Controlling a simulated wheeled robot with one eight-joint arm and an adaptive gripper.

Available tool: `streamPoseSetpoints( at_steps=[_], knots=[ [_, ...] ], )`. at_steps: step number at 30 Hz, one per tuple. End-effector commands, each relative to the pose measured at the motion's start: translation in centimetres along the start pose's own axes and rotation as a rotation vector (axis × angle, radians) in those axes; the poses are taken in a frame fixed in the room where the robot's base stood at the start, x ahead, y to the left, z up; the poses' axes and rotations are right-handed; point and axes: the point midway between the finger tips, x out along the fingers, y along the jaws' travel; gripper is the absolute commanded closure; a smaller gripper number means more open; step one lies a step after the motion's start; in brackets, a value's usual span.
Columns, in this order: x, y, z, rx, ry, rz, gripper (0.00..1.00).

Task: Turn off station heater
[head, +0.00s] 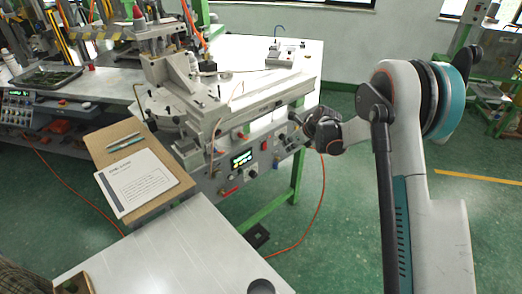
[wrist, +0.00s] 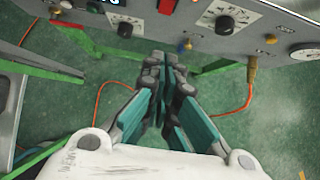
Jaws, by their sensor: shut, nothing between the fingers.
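The wax injection station's control panel (head: 262,152) is on the front of the machine, with a lit display (head: 242,159) and a red switch (head: 264,145). In the wrist view the grey panel (wrist: 265,28) runs along the top. It carries a red switch (wrist: 167,5), a black knob on a white dial plate (wrist: 225,25), another black knob (wrist: 125,29) to its left and small indicators. Which control is the heater's cannot be read. My gripper (wrist: 165,62) is shut and empty, its fingertips just below the panel edge in the picture. In the head view my gripper (head: 312,123) is at the panel's right end.
A gauge (wrist: 305,52) and a brass fitting (wrist: 252,75) with an orange hose sit at the panel's lower right. Green table legs (head: 298,180) stand below. The green floor on the right is open.

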Motion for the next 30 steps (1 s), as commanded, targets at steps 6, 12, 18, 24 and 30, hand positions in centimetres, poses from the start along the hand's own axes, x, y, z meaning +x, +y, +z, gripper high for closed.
streamPoseSetpoints(
  at_steps=[6, 12, 18, 24, 30],
  knots=[
    [0.0, 0.0, 0.0, -0.001, 0.000, 0.000, 1.00],
    [1.1, 0.1, 0.0, -0.002, 0.000, 0.001, 1.00],
    [4.6, 0.1, -0.1, -0.004, 0.001, 0.002, 1.00],
    [8.6, 0.1, -0.1, -0.003, 0.001, 0.001, 1.00],
    [11.5, 0.1, 1.1, -0.003, 0.000, 0.001, 1.00]
  ],
)
